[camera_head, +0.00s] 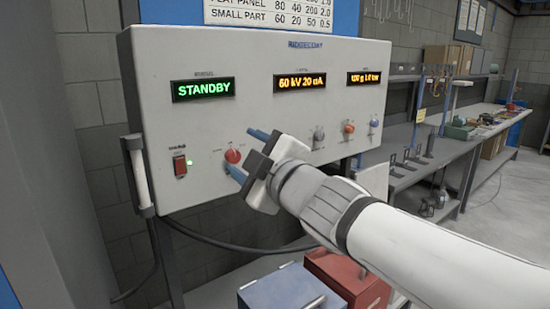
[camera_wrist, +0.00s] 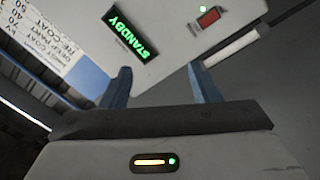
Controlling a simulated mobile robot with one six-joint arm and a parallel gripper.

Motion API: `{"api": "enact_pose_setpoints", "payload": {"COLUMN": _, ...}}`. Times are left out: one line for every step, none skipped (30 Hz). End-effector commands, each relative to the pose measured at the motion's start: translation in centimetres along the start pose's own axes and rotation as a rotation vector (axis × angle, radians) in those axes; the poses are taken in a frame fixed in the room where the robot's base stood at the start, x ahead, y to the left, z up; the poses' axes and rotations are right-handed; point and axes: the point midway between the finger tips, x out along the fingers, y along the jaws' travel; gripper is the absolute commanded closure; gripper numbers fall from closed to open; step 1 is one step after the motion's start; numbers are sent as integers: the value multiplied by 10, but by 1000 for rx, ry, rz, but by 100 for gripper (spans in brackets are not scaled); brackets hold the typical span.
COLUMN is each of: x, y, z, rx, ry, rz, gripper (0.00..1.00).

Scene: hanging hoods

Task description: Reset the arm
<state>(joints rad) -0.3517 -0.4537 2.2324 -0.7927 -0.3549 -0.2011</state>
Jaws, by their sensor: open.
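My gripper (camera_head: 247,154) is open in the head view, in front of the white control panel (camera_head: 260,90). Its two blue fingers are apart with nothing between them. The lower finger is close to a red knob (camera_head: 233,156); whether they touch I cannot tell. In the wrist view my gripper (camera_wrist: 162,86) has its fingers spread in front of the panel (camera_wrist: 180,35). The panel's green STANDBY display (camera_head: 203,89) also shows tilted in the wrist view (camera_wrist: 128,36). The arm reaches in from the lower right.
A red switch (camera_head: 180,166) with a green light is at the panel's left. A white wand (camera_head: 141,178) hangs on the left edge. Other knobs (camera_head: 348,128) are right of my gripper. A blue box (camera_head: 280,289) and a red box (camera_head: 345,280) stand below. A workbench (camera_head: 440,150) is at right.

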Motion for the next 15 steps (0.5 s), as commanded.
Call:
{"api": "enact_pose_setpoints", "payload": {"x": -2, "y": -1, "z": 13, "rx": 25, "ry": -48, "rz": 1, "gripper": 44}}
{"api": "enact_pose_setpoints", "payload": {"x": -3, "y": -2, "z": 20, "rx": 41, "ry": -72, "rz": 1, "gripper": 44}}
{"api": "enact_pose_setpoints", "payload": {"x": -4, "y": -3, "z": 29, "rx": 62, "ry": -107, "rz": 0, "gripper": 44}}
{"api": "enact_pose_setpoints", "payload": {"x": -5, "y": -5, "z": 36, "rx": 78, "ry": -134, "rz": -1, "gripper": 44}}
{"api": "enact_pose_setpoints", "payload": {"x": -7, "y": -6, "z": 42, "rx": 94, "ry": -160, "rz": -1, "gripper": 44}}
{"api": "enact_pose_setpoints", "payload": {"x": -9, "y": -7, "z": 53, "rx": 118, "ry": -199, "rz": -1, "gripper": 44}}
{"api": "enact_pose_setpoints", "payload": {"x": -11, "y": -9, "z": 60, "rx": 137, "ry": -228, "rz": -1, "gripper": 44}}
{"api": "enact_pose_setpoints", "payload": {"x": -14, "y": -10, "z": 68, "rx": 156, "ry": -260, "rz": -2, "gripper": 44}}
{"api": "enact_pose_setpoints", "payload": {"x": -17, "y": -13, "z": 79, "rx": 183, "ry": -303, "rz": -3, "gripper": 44}}
{"api": "enact_pose_setpoints", "payload": {"x": -21, "y": -16, "z": 88, "rx": 206, "ry": -338, "rz": -4, "gripper": 44}}
{"api": "enact_pose_setpoints", "payload": {"x": -24, "y": -18, "z": 97, "rx": 228, "ry": -373, "rz": -5, "gripper": 44}}
{"api": "enact_pose_setpoints", "payload": {"x": -30, "y": -22, "z": 110, "rx": 261, "ry": -424, "rz": -7, "gripper": 44}}
{"api": "enact_pose_setpoints", "payload": {"x": -34, "y": -25, "z": 118, "rx": 284, "ry": -462, "rz": -10, "gripper": 44}}
{"api": "enact_pose_setpoints", "payload": {"x": -40, "y": -30, "z": 129, "rx": 313, "ry": -504, "rz": -15, "gripper": 44}}
{"api": "enact_pose_setpoints", "payload": {"x": -49, "y": -34, "z": 143, "rx": 352, "ry": -568, "rz": -11, "gripper": 44}}
